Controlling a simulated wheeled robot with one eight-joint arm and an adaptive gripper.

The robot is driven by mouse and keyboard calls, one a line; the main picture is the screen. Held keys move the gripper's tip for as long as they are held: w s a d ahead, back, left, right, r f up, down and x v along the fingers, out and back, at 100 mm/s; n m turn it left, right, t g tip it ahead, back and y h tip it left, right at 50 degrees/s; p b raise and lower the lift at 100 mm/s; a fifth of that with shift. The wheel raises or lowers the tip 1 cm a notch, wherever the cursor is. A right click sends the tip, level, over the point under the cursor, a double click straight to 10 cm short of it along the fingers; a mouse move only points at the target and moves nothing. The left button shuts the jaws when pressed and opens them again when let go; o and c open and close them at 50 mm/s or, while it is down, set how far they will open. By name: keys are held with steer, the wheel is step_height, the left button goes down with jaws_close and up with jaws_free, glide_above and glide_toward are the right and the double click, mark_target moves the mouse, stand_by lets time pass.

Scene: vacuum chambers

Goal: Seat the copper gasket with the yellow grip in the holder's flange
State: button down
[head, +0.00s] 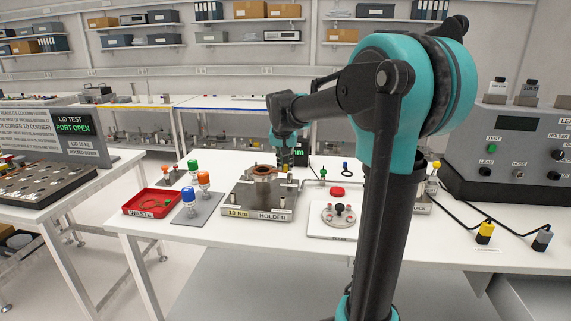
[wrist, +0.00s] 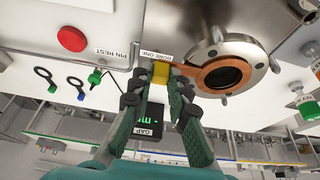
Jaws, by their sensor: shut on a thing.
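The copper gasket (wrist: 198,73) is a flat ring with a tab ending in a yellow grip (wrist: 161,71). My gripper (wrist: 162,82) is shut on that yellow grip, one finger on each side. The ring lies over the mouth of the steel flange (wrist: 243,27), whose bolt-holed rim shows around its far side. I cannot tell whether it rests in the recess or is just above it. In the head view the copper ring (head: 262,170) shows on top of the holder (head: 242,202), with my gripper (head: 285,160) at its right; the fingertips are unclear.
Left of the holder are a red tray (head: 151,203) and a grey mat (head: 196,217) with colour-capped bottles. Right of it is a white plate (head: 330,226) with a round fixture.

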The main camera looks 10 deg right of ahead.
steer(key=shift+f, duration=0.15)
stand_by(0.4)
steer(key=c, duration=1.4)
jaws_free()
steer(key=shift+o, duration=0.2)
steer(key=shift+r, duration=3.5)
